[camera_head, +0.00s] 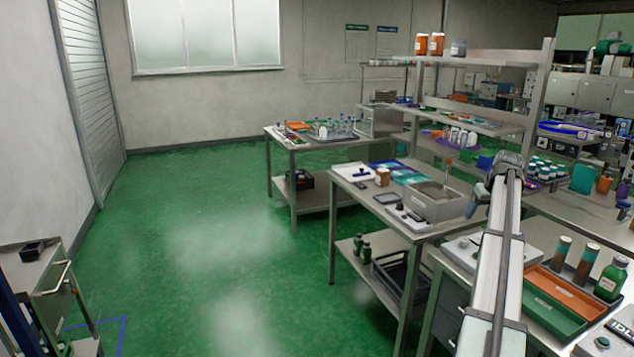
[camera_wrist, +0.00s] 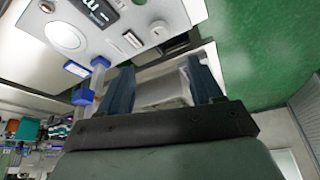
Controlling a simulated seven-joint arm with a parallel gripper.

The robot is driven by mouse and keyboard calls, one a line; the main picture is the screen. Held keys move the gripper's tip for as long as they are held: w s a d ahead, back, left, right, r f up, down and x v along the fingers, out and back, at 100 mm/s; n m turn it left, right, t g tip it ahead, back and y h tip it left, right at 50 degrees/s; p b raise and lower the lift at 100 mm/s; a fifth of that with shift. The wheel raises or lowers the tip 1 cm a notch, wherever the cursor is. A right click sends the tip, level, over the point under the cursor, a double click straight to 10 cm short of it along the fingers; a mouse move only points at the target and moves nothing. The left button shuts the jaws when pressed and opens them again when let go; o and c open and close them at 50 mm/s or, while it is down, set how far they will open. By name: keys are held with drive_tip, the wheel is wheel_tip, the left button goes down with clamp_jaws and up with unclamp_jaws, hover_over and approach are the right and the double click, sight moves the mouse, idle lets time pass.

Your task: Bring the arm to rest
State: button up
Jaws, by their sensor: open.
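My arm (camera_head: 497,260) reaches up from the lower right in the head view, over the benches on the right. My gripper (camera_head: 477,200) is at its far end, near the grey metal box on the middle bench. In the wrist view my gripper (camera_wrist: 161,88) shows two dark blue fingers spread apart. No held object shows between them; a pale box-like surface lies behind the gap. I cannot tell how far the fingers are from it.
The grey box (camera_head: 436,205) stands on the middle bench beside small trays. Nearer, an orange tray (camera_head: 565,292), brown-and-teal tubes and a green bottle (camera_head: 611,279) crowd the front bench. A shelf rack (camera_head: 480,121) stands behind.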

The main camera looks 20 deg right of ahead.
drive_tip(key=w+a+f+n+g+y, duration=0.1)
drive_tip(key=w+a+f, duration=0.3)
drive_tip(key=a+f, duration=0.8)
drive_tip(key=w+a+f, duration=0.4)
drive_tip(key=a+f, duration=0.5)
drive_tip(key=a, duration=0.7)
drive_tip(key=s+a+f+n+g, duration=0.1)
drive_tip(key=s+a+f, duration=0.1)
drive_tip(key=a+f, duration=0.6)
drive_tip(key=s+a+f, duration=0.3)
drive_tip(key=a, duration=0.9)
drive_tip(key=s+a+f+n+g, duration=0.1)
drive_tip(key=s+a+f, duration=0.1)
drive_tip(key=a+f, duration=0.6)
drive_tip(key=s+a+f+g, duration=0.1)
drive_tip(key=s+a+f, duration=0.2)
drive_tip(key=s+a, duration=0.8)
drive_tip(key=s+f+g, duration=0.3)
drive_tip(key=s+f, duration=0.7)
drive_tip(key=s, duration=0.4)
drive_tip(key=s+a+f+g, duration=0.1)
drive_tip(key=s+f+g, duration=0.3)
drive_tip(key=s+f, duration=0.6)
drive_tip(key=s, duration=0.4)
drive_tip(key=shift+f+n, duration=0.15)
drive_tip(key=shift+n, duration=0.25)
